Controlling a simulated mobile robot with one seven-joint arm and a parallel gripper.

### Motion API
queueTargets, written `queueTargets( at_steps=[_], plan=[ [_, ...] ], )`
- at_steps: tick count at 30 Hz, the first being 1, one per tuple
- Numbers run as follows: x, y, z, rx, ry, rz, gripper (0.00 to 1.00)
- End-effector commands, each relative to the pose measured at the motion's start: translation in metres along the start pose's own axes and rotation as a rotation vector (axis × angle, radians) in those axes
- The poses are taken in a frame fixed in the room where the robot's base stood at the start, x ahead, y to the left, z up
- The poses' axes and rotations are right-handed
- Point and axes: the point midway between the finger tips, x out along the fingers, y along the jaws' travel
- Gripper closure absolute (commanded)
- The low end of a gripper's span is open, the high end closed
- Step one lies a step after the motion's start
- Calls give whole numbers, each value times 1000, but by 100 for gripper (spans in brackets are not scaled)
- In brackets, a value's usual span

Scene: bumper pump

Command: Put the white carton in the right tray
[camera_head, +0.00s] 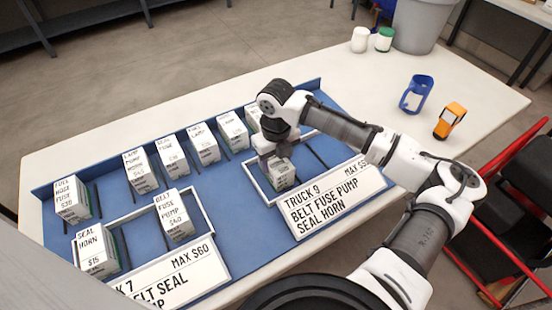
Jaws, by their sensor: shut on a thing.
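My gripper (275,156) points down and is shut on a white carton (281,175). The carton is upright, within the outline of the right tray (257,185), near its left side. The gripper covers its top, so its label is hidden. I cannot tell whether the carton touches the tray floor. The right tray has a white rim and a front sign reading "TRUCK 9, BELT FUSE PUMP, SEAL HORN"; its price limit is partly hidden by my arm.
The left tray (207,212) holds a "BELT FUSE PUMP" carton (174,216) and a "SEAL HORN" carton (95,252). Several labelled cartons line the blue board's (225,185) back. A blue holder (416,94), an orange item (450,120), two jars and a grey bin (421,25) stand right.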

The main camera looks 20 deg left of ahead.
Motion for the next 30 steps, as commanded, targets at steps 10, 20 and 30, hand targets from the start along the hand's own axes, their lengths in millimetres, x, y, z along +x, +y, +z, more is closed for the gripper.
queueTargets(
  at_steps=[10, 20, 30],
  plan=[
    [2, 0, 0, 0, 0, 0, 26],
    [-12, 0, 1, 0, -1, 0, 26],
    [-82, 0, 1, 0, -1, 0, 26]
  ],
)
